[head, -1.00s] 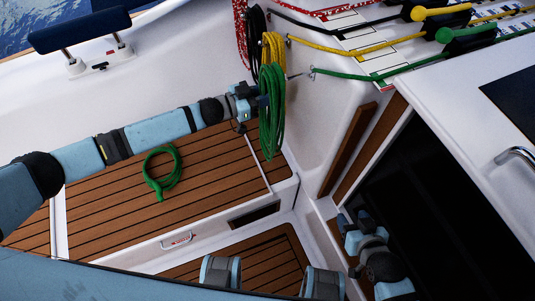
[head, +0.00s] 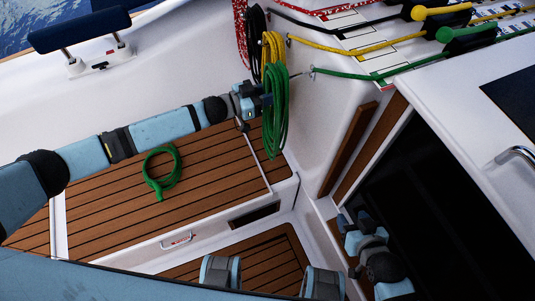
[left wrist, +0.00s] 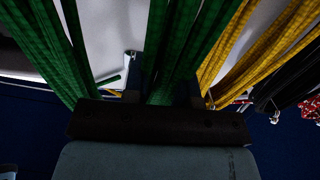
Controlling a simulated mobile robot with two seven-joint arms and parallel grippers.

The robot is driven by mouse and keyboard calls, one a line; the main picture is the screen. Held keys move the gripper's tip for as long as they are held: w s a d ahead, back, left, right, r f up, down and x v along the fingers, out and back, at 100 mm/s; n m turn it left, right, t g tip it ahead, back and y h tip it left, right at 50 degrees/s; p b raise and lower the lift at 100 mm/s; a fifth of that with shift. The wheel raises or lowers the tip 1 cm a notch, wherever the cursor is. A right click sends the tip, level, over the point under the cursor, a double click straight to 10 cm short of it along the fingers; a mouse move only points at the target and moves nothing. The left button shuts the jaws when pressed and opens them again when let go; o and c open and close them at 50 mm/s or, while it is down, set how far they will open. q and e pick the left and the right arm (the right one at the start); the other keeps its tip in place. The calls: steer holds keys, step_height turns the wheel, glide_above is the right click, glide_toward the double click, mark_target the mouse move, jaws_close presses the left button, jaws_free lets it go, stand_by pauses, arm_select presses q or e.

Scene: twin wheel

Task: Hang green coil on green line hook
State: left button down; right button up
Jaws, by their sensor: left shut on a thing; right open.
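The green coil (head: 275,125) is a long looped rope hanging down below the yellow coil, above the teak seat. My left gripper (head: 264,100) is shut on it from the left. In the left wrist view the green coil's strands (left wrist: 180,45) pass between the fingers (left wrist: 162,88), with more strands to the left. The green line (head: 375,77) runs right from a small metal fitting (head: 311,71); a thin metal hook (head: 294,75) shows just right of the coil's top. Whether the coil touches this hook cannot be told. My right gripper (head: 350,224) is open and empty at lower right.
A yellow coil (head: 273,50), a black coil (head: 256,30) and a red coil (head: 241,30) hang close above and left. A smaller green rope loop (head: 162,168) lies on the teak seat (head: 100,215). A dark hatch opening (head: 420,190) is at right.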

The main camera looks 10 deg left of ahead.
arm_select(q)
steer(key=shift+b+x, duration=0.35)
steer(key=shift+x, duration=1.7)
steer(key=shift+w+d+f+b, duration=0.3)
steer(key=shift+d+f+b, duration=0.2)
steer(key=shift+d+f, duration=0.15)
stand_by(1.3)
steer(key=shift+f, duration=0.2)
stand_by(0.5)
